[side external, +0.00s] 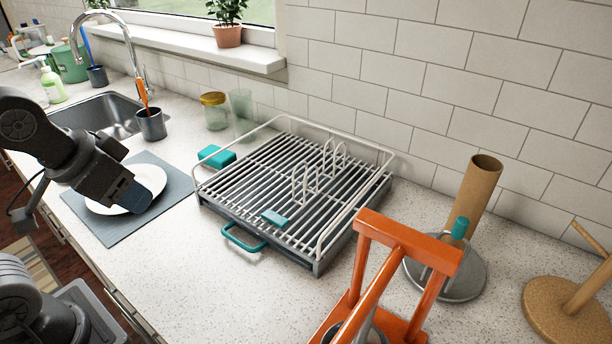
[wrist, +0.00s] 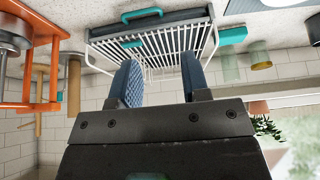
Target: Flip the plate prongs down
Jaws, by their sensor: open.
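The dish rack (side external: 262,190) stands on the counter with white wire slats and a grey base. Its plate prongs are white wire loops standing upright from the slats, one row farther back (side external: 335,158) and one nearer the middle (side external: 306,180). My gripper (side external: 134,197) is left of the rack, over a white plate on a grey mat, apart from the prongs. In the wrist view its blue pads are apart and empty (wrist: 161,72). The rack (wrist: 150,45) shows upside down ahead of the fingers there; the prongs cannot be made out clearly.
A paper towel stand (side external: 445,270) is to the right. Glass jars (side external: 214,110) are behind left. A white plate (side external: 150,181) lies beneath my gripper.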

